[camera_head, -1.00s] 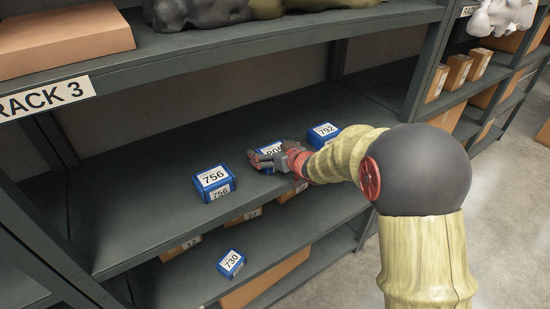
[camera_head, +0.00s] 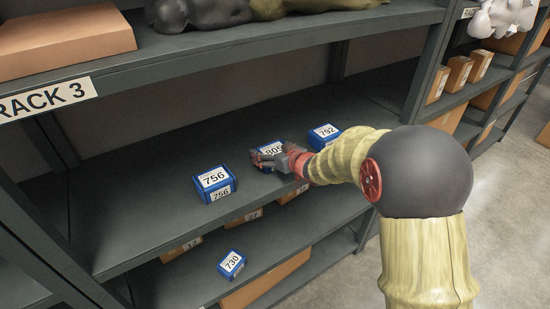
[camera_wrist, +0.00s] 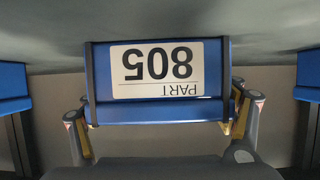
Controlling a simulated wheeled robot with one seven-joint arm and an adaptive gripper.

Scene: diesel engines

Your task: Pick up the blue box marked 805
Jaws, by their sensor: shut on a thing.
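The blue box marked 805 (camera_head: 271,147) sits on the middle shelf of the rack, partly hidden behind my gripper (camera_head: 266,158). In the wrist view the box marked 805 (camera_wrist: 158,82) fills the middle, its white label upside down. My gripper (camera_wrist: 160,122) is shut on this box, with one finger against its left side and one against its right. I see no clear gap under the box, so I cannot tell whether it is lifted.
Blue box 756 (camera_head: 214,184) stands to the left and blue box 792 (camera_head: 324,135) to the right on the same shelf. Blue box 730 (camera_head: 232,263) is on the shelf below. Bare shelf lies behind the boxes.

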